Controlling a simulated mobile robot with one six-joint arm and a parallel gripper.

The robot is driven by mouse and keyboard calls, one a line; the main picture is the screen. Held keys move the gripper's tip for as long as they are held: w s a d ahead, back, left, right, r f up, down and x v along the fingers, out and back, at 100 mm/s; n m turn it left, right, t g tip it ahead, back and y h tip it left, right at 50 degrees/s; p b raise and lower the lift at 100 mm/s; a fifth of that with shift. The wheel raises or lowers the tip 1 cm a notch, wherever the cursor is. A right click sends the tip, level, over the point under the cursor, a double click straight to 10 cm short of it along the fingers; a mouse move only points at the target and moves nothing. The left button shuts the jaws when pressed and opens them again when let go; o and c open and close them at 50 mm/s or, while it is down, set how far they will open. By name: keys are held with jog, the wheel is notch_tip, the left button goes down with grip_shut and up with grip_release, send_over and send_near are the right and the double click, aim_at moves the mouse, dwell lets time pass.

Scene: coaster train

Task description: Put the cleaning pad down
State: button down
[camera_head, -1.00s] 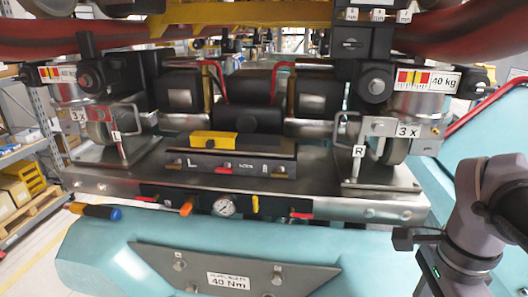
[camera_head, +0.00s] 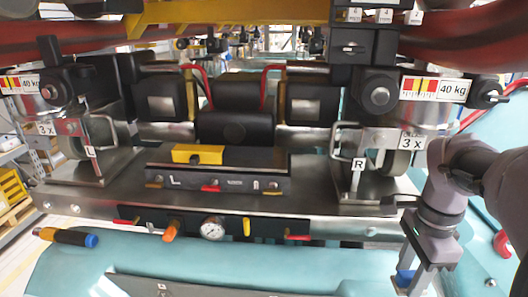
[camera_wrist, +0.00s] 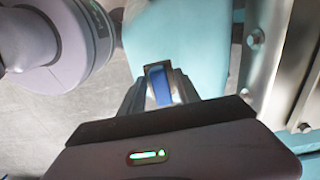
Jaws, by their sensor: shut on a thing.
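My gripper (camera_head: 420,277) points down at the lower right of the head view, in front of the metal frame's right end. It is shut on a small blue block with a dark edge, apparently the cleaning pad (camera_head: 405,278). In the wrist view the pad (camera_wrist: 158,84) sits between the fingers of my gripper (camera_wrist: 160,93), over a light teal surface. Much of the pad is hidden by the fingers. I cannot tell whether it touches the surface below.
A yellow block (camera_head: 198,154) sits on a dark rail marked L. A pressure gauge (camera_head: 212,229) and coloured levers line the metal frame's front edge. The teal front has clear room.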

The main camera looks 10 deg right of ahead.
jog(key=w+d, duration=0.1)
jog(key=w, duration=0.1)
jog(key=w+d+p, duration=0.1)
jog(key=w+d, duration=0.2)
jog(key=w, duration=0.1)
jog(key=shift+w+d+f, duration=0.1)
jog(key=shift+d+f, duration=0.05)
jog(key=shift+f, duration=0.05)
notch_tip(320, 180, down, 3)
jog(key=shift+f, duration=0.1)
jog(key=c, duration=0.9)
grip_release()
jog(key=shift+o, duration=0.2)
